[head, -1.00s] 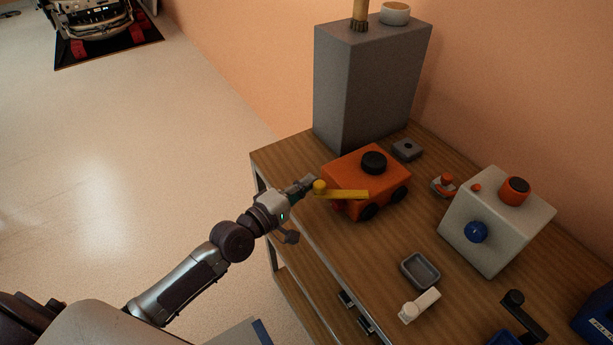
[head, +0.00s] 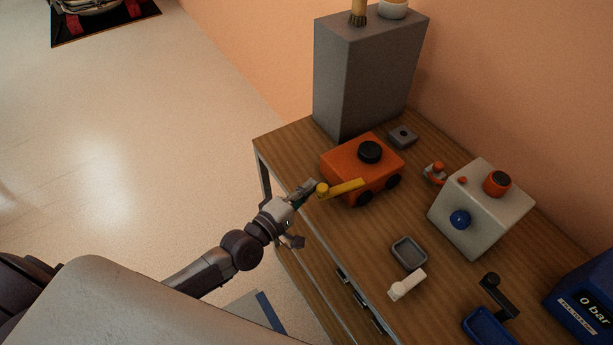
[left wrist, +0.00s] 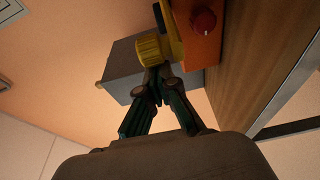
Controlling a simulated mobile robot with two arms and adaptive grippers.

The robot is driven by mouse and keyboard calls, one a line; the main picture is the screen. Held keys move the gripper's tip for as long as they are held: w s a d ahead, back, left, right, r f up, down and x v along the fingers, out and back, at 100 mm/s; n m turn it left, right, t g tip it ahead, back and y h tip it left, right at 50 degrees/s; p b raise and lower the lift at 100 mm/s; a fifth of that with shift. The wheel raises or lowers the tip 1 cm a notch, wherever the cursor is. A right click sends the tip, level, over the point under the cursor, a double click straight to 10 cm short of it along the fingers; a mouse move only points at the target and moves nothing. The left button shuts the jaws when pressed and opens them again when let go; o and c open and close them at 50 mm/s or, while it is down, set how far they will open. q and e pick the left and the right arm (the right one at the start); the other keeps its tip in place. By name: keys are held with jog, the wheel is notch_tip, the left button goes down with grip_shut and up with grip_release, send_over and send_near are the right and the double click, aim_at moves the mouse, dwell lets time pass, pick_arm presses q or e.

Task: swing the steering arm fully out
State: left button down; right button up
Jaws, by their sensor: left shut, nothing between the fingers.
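The steering arm is a yellow bar (head: 346,188) with a round yellow knob (head: 322,190) at its left end. It sits at the front of an orange wheeled unit (head: 350,158) with a black cap on top. The knob end sticks out past the unit toward the bench's front edge. My left gripper (head: 309,187) is shut and empty right beside the knob. In the left wrist view, the shut fingertips (left wrist: 157,82) are just below the ribbed knob (left wrist: 150,50); I cannot tell whether they touch it. My right gripper is in neither view.
The wooden bench (head: 375,235) holds a tall grey block (head: 365,75) behind the unit. A pale box (head: 478,215) with a blue knob, a grey tray (head: 409,252) and a white handle-like part (head: 406,286) stand to the right. Open floor lies left.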

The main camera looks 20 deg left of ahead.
pick_arm(q)
jog(key=shift+s+d, duration=0.8)
jog(key=shift+s, duration=0.05)
jog(key=shift+s+f+p, duration=0.1)
jog(key=shift+p, duration=0.2)
jog(key=shift+s+d+f, duration=0.1)
jog(key=shift+d, duration=0.1)
jog(key=shift+a, duration=0.1)
